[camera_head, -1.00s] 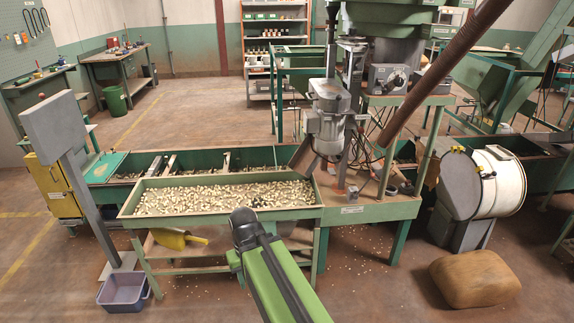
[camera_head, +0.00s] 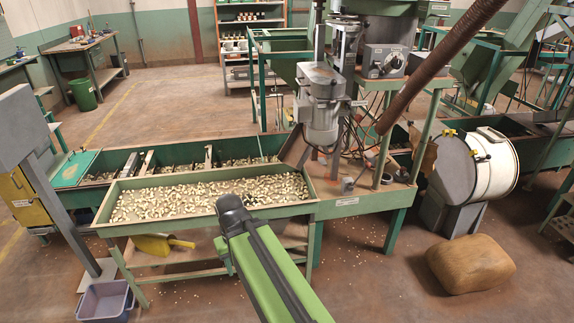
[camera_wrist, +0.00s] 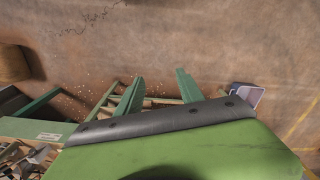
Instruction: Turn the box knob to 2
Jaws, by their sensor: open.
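The grey control box (camera_head: 384,61) sits on the machine stand at upper right of centre in the head view. Its front carries a dark round knob (camera_head: 391,64) on a pale dial. The marks are too small to read. My gripper (camera_wrist: 160,76) shows in the wrist view as two green fingers, spread apart with nothing between them. It is far from the box, low and in front of the nut tray; in the head view my arm mostly hides it. The box and knob are not seen in the wrist view.
A green tray of nuts (camera_head: 106,212) stands ahead of my arm. A grey machine head (camera_head: 319,105) stands left of the box, and a brown slanting pipe (camera_head: 440,65) passes its right side. A brown sack (camera_head: 470,264) lies on the floor at right, near a white drum (camera_head: 497,177).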

